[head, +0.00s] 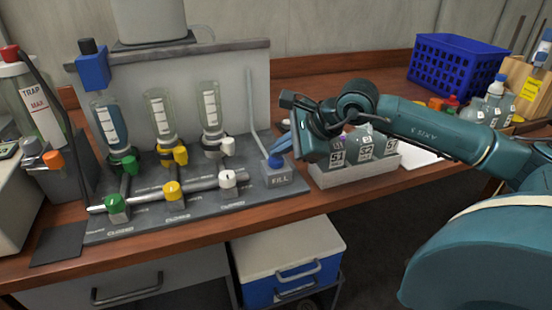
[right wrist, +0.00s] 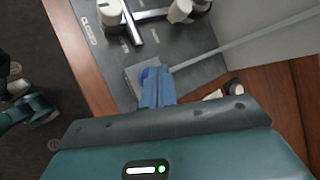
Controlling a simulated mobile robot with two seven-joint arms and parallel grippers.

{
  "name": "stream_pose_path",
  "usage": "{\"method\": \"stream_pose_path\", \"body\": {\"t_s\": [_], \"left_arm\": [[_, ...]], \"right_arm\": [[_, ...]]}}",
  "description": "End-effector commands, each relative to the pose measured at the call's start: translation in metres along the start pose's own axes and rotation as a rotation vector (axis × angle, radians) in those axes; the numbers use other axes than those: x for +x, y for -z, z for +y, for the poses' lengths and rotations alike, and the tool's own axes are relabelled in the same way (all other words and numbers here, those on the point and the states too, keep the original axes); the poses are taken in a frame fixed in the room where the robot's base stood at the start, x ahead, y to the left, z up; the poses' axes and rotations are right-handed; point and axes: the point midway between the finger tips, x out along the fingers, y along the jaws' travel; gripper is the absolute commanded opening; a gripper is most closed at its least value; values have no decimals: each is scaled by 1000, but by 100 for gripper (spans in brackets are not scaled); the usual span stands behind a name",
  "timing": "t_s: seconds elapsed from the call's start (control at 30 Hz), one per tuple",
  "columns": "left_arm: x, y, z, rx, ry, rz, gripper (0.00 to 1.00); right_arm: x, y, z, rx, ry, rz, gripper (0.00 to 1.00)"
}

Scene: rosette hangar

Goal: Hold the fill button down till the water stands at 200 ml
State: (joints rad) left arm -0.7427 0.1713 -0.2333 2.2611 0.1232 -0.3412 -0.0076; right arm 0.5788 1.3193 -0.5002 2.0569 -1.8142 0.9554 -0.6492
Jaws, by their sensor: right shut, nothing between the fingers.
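The blue fill button (head: 275,161) sits on a grey box marked FILL (head: 280,181) at the right end of the grey rig. My right gripper (head: 281,149) is shut and empty, its blue fingertips at the button. In the right wrist view, the fingertips (right wrist: 155,78) overlap the button (right wrist: 146,72); I cannot tell whether it is pressed down. Three scaled bottles stand on the rig: the left one (head: 110,122) looks bluish inside, the middle one (head: 161,115) and right one (head: 211,108) look clear. The scale figures are too small to read.
Green (head: 116,207), yellow (head: 172,190) and white (head: 228,179) knobs stand on the rig's front pipe. A tray of labelled bottles (head: 362,175) is right of the fill box, under my right arm. A blue crate (head: 455,67) stands at the back right.

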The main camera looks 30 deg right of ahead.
Motion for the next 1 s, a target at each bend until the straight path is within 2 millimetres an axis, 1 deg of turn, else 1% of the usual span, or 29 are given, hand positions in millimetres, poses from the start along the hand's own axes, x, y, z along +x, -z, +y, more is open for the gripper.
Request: {"method": "stream_pose_path", "body": {"t_s": [0.8, 1.0], "left_arm": [[4, -9, -1, -1, 0, 1, 49], [4, -9, -1, -1, 0, 1, 49]], "right_arm": [[6, 5, 5, 0, -1, 0, 0], [6, 4, 5, 0, -1, 0, 0]]}}
